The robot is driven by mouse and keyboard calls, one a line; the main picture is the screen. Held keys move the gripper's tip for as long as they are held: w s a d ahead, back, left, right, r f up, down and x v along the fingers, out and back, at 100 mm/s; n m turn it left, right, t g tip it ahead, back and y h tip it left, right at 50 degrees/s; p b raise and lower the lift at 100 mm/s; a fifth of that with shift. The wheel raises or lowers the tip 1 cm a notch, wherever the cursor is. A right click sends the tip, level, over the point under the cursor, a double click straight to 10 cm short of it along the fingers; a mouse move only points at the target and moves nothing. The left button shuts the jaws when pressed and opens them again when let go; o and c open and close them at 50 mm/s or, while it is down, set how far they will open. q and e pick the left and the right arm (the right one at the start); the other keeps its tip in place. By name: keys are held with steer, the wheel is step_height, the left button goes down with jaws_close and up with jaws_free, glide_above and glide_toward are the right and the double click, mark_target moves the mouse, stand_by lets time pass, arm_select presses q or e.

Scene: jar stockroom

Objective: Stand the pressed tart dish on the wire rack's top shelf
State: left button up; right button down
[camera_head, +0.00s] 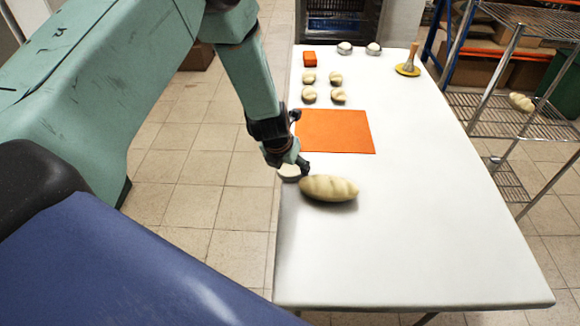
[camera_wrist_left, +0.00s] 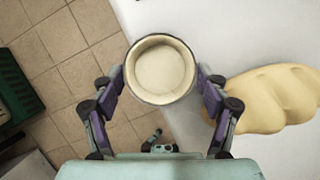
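The tart dish (camera_wrist_left: 162,69) is round, with a pale rim and pale dough pressed flat inside. In the left wrist view it sits between the two fingers of my left gripper (camera_wrist_left: 161,82), which lie close against its sides. In the head view the dish (camera_head: 289,172) is partly hidden by my left gripper (camera_head: 292,165), at the table's left edge. It overlaps that edge; any gap below it is hard to judge. The wire rack (camera_head: 505,56) stands at the right, and its top shelf (camera_head: 535,20) is partly cut off by the frame. My right gripper is not in view.
On the white table (camera_head: 420,240), a big dough loaf (camera_head: 328,188) lies right beside my left gripper. Beyond are an orange mat (camera_head: 335,131), several dough pieces (camera_head: 338,96), two small dishes (camera_head: 344,48) and a tamper (camera_head: 408,66). A loaf (camera_head: 521,102) lies on a lower rack shelf.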

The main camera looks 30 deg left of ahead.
arm_select(q)
steer(key=c, duration=0.6)
steer(key=shift+r, duration=0.1)
